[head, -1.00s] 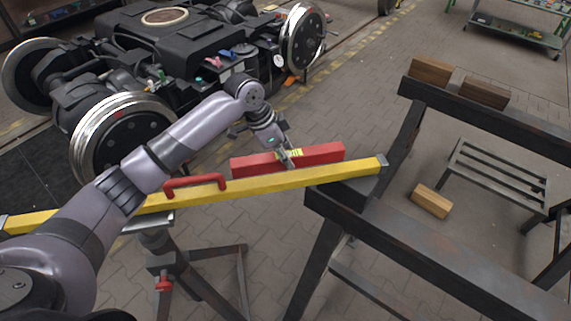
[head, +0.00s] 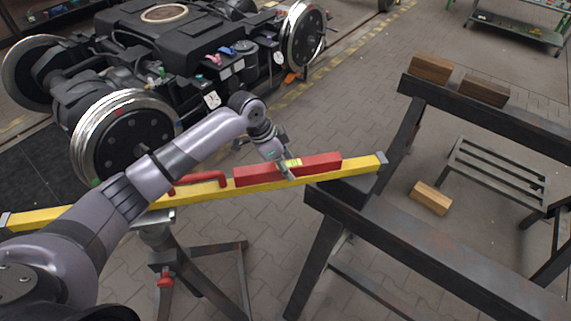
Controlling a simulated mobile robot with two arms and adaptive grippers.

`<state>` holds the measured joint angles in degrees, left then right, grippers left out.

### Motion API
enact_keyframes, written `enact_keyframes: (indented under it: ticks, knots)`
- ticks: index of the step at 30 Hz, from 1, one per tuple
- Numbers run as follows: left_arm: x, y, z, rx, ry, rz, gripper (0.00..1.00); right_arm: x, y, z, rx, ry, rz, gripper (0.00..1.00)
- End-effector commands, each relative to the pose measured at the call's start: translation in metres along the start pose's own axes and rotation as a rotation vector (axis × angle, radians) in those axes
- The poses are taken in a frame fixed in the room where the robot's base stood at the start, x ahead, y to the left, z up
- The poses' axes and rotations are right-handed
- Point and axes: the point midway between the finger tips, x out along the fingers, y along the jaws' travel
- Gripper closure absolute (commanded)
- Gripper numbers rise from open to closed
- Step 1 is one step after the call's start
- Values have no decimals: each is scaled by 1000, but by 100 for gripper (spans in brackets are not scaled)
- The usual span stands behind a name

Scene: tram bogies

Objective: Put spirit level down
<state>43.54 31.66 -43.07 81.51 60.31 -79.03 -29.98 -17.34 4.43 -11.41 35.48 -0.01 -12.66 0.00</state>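The red spirit level (head: 318,164), with a yellow-green vial at its middle, lies lengthwise along the yellow beam (head: 357,167). Its underside appears to meet the beam's top, though I cannot tell whether its full weight rests there. My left gripper (head: 284,172) comes down from above onto the middle of the level. One finger shows on the level's near side and the other is hidden behind it. The gripper looks shut on the level. My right gripper is not in view.
The yellow beam spans from a stand (head: 160,240) to a dark steel trestle (head: 420,240). A red handle (head: 205,178) sits on the beam, left of the level. The bogie (head: 180,60) stands behind. Wooden blocks (head: 432,68) lie on the trestle, another (head: 430,198) on the floor.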

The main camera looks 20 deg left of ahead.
Motion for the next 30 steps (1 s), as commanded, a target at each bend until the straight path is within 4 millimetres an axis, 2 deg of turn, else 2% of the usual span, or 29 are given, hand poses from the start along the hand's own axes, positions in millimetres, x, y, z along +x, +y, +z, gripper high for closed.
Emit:
enact_keyframes:
  ticks: [11,14,24,30]
  knots:
    - [-5,-1,0,1,1,-2,50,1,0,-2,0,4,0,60]
    - [-18,-2,0,1,1,-4,50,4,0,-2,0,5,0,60]
    - [-88,-1,0,2,2,-4,50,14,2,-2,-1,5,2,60]
    - [-114,-1,-1,0,1,-2,50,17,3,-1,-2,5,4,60]
